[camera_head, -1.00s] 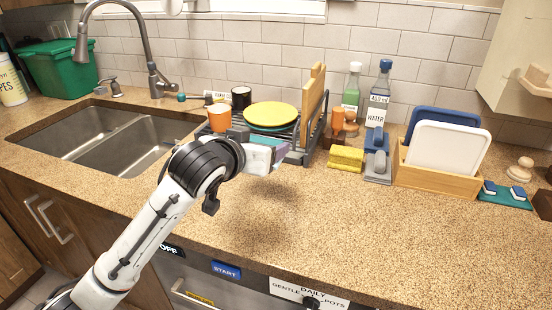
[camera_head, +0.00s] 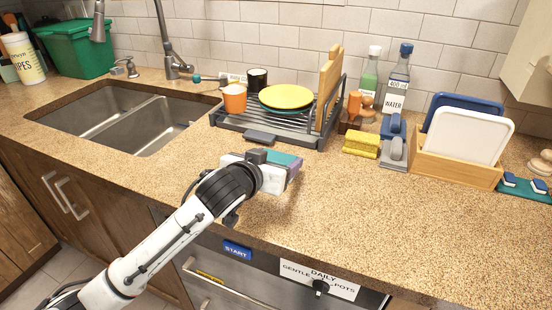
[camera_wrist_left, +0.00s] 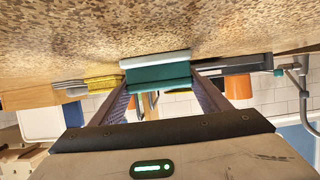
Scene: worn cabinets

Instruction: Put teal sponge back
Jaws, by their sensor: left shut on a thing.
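My left gripper (camera_head: 283,170) is shut on the teal sponge (camera_head: 287,158), in front of the dish rack and over the counter. In the left wrist view the teal sponge (camera_wrist_left: 158,76) lies between the two fingers (camera_wrist_left: 160,98), with a pale layer along one side. In the head view the gripper hides part of the sponge. I cannot tell whether the sponge touches the counter. My right gripper is not in view.
A dish rack (camera_head: 258,137) holds plates, cups and a board. Yellow sponges (camera_head: 361,144) and a grey-blue item (camera_head: 393,150) stand right of it, beside a wooden holder (camera_head: 455,168) with trays. The double sink (camera_head: 120,122) is left. The right front counter is clear.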

